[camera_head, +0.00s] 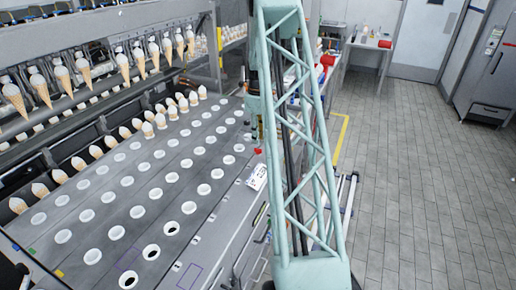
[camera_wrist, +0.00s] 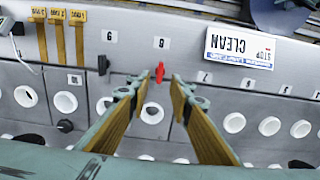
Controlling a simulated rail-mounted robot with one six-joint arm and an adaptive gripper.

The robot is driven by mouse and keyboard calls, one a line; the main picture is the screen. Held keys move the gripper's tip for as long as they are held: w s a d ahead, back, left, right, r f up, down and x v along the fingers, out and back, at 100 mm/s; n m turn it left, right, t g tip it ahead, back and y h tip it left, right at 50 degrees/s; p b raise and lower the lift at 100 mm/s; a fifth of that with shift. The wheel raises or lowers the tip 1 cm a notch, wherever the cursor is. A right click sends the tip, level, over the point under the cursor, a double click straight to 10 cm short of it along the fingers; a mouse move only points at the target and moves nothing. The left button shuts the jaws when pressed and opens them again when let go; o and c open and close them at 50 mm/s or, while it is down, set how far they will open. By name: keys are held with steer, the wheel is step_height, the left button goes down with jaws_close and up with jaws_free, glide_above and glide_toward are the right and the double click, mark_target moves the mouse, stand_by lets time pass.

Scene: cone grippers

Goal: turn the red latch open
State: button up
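The red latch (camera_wrist: 160,73) is small and stands upright on the grey panel in the wrist view, under a "6" label. It lies just beyond my fingertips, near the middle between them. My gripper (camera_wrist: 157,90) is open and empty, with one finger on each side of the latch's line. I see no contact with it. In the head view a small red spot (camera_head: 258,151) beside my arm seems to be the latch. My gripper is mostly hidden there behind the teal lattice column.
A black latch (camera_wrist: 102,65) stands left of the red one. White-ringed holes (camera_wrist: 66,102) line the panel. Ice cream cones (camera_head: 83,70) hang over the conveyor at the left in the head view. Open tiled floor (camera_head: 420,180) lies right.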

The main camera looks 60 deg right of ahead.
mark_target(256, 151)
steer(key=shift+f, duration=3.3)
steer(key=shift+c, duration=0.7)
jaws_close()
